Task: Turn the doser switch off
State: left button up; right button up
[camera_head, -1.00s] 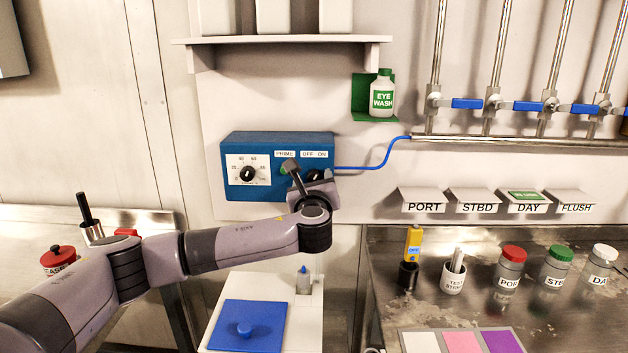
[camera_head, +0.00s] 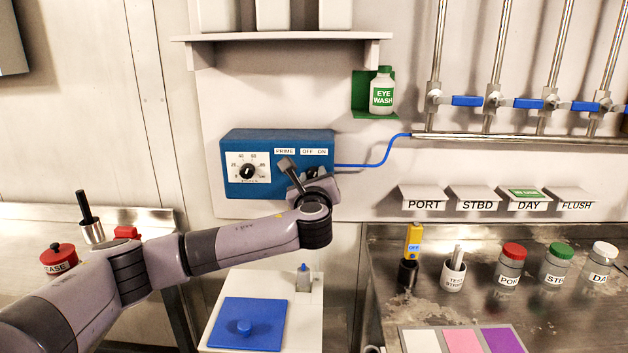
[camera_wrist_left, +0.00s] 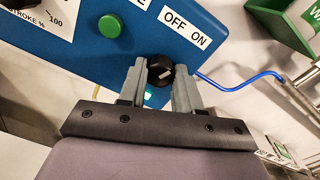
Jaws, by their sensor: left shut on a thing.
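The blue doser box (camera_head: 235,150) is on the wall, with a stroke dial (camera_head: 247,171) on its left and PRIME, OFF and ON labels along its top right. In the left wrist view the black doser switch knob (camera_wrist_left: 160,72) with a white pointer mark sits under the OFF ON label (camera_wrist_left: 185,28). My left gripper (camera_wrist_left: 160,82) is shut on the knob, one finger on each side. In the head view my gripper (camera_head: 302,178) and wrist cover the switch. The green prime button (camera_wrist_left: 110,26) shows beside it. My right gripper is not in view.
A blue tube (camera_head: 375,164) runs from the box's right side to the pipe manifold. The eye wash bottle (camera_head: 381,92) is above right.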

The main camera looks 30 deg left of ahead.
pick_arm(q)
jog(key=n+b, duration=0.2)
jog(key=n, duration=0.8)
jog(key=shift+n+b, duration=0.3)
jog(key=shift+b, duration=0.05)
dwell(0.4)
jog(key=o, duration=1)
jog(key=shift+o, duration=0.2)
jog(key=shift+s, duration=0.1)
jog(key=b+v, duration=0.1)
jog(key=v, duration=0.6)
